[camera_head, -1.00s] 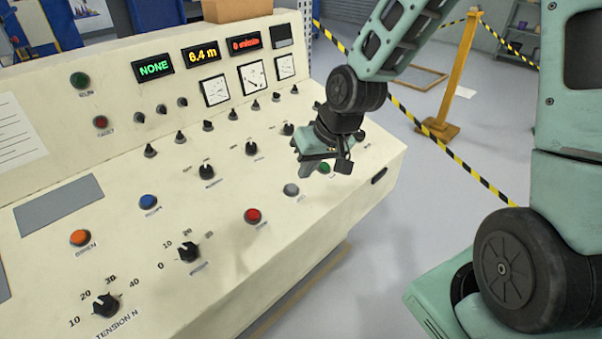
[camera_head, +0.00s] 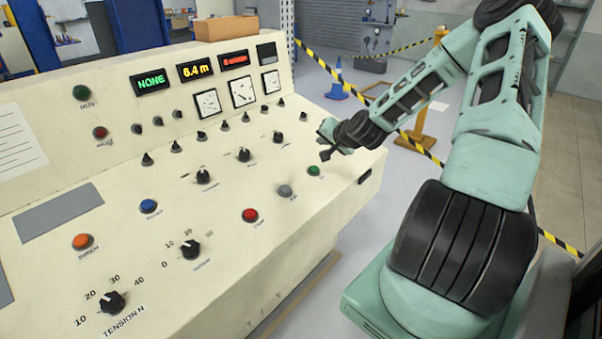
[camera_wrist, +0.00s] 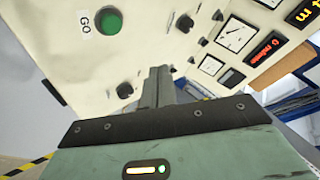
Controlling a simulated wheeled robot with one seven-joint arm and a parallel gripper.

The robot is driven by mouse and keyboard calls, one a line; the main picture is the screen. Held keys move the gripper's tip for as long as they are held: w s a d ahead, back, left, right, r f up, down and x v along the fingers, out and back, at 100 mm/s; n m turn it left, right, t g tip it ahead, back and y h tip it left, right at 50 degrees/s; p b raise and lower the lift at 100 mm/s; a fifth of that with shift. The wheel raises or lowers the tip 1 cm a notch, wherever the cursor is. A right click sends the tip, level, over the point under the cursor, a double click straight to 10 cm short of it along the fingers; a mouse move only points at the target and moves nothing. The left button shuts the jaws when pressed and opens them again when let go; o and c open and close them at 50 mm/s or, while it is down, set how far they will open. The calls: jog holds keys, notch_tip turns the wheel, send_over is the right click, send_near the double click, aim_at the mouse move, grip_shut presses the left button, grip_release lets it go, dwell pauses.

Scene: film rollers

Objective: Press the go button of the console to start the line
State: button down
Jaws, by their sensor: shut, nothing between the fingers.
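The go button is a round green button (camera_head: 314,170) near the front right corner of the cream console (camera_head: 120,235). In the wrist view the green button (camera_wrist: 109,21) sits left of centre at the top, with a "GO" label beside it. My gripper (camera_head: 325,154) is above the console's right end, just behind the button in the head view and apart from it. In the wrist view my gripper's fingers (camera_wrist: 158,78) are closed together and empty, to the lower right of the button. The button is not covered in either view.
A grey button (camera_head: 285,190) and a red button (camera_head: 250,215) lie left of the green one. Black knobs (camera_head: 204,176) stand along the panel. Barrier tape (camera_head: 420,150) hangs beyond the console.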

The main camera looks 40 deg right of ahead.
jog(key=shift+d, duration=0.25)
jog(key=shift+f, duration=0.1)
jog(key=b, duration=0.7)
send_near(312, 165)
jog(key=x, duration=0.2)
jog(key=r+x, duration=0.1)
jog(key=x, duration=0.2)
jog(key=shift+w+d+f, duration=0.1)
jog(key=shift+w+d, duration=0.1)
jog(key=shift+w, duration=0.1)
jog(key=shift+f, duration=0.1)
dwell(1.1)
jog(key=shift+w+f, duration=0.1)
jog(key=shift+f, duration=0.15)
jog(key=shift+w+f+b, duration=0.1)
jog(key=shift+f+b, duration=0.4)
jog(key=shift+b, duration=0.1)
dwell(0.6)
dwell(0.3)
jog(key=shift+s+r+p, duration=0.2)
jog(key=shift+r+p, duration=0.55)
jog(key=shift+r, duration=0.15)
